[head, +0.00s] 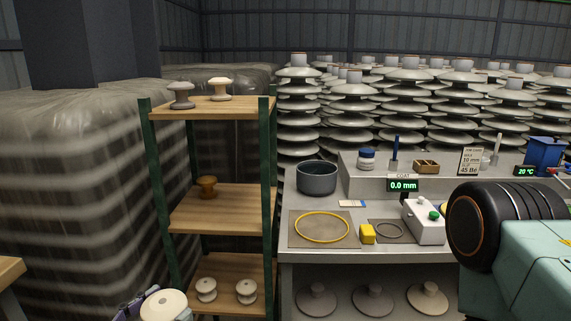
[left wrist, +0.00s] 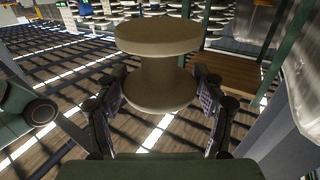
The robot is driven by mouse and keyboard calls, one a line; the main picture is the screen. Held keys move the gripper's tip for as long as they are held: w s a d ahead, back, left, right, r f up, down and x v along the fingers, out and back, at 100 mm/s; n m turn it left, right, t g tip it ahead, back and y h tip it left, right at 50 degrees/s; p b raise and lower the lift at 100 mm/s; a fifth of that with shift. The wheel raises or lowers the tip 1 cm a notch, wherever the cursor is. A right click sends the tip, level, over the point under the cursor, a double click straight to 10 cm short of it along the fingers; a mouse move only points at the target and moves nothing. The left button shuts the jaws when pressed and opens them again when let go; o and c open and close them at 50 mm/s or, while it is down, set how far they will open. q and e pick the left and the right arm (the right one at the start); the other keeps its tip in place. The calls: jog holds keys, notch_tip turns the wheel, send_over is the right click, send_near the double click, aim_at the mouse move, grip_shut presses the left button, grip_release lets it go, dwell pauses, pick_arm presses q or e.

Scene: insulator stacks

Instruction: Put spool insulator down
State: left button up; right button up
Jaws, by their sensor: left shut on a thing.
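A cream spool insulator (head: 164,306) shows at the bottom edge of the head view, low and left of the wooden shelf rack. The spool is upright and held above the floor. In the head view only a small part of the left gripper (head: 152,297) shows beside it. Two similar pale spools, one (head: 206,289) and another (head: 246,291), stand on the lowest visible shelf board. My right gripper is not in view.
The rack's middle board (head: 235,219) holds a brown insulator (head: 207,187) with free room around it. The top board (head: 200,113) holds a grey insulator (head: 180,94) and a cream one (head: 219,88). Green posts flank the boards. A bench (head: 345,257) stands to the right.

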pick_arm(q)
jog(key=shift+s+d+f+n+t+y, duration=0.2)
jog(key=shift+s+f+n+t+y, duration=0.25)
jog(key=shift+f+y, duration=0.2)
jog(key=shift+s+d+f, duration=0.35)
jog(key=shift+d+f, duration=0.1)
jog(key=shift+f, duration=0.1)
jog(key=shift+s+d+f, duration=0.35)
jog(key=shift+d+f, duration=0.05)
jog(key=shift+f, duration=0.1)
jog(key=shift+w+d, duration=0.15)
jog(key=shift+w, duration=0.05)
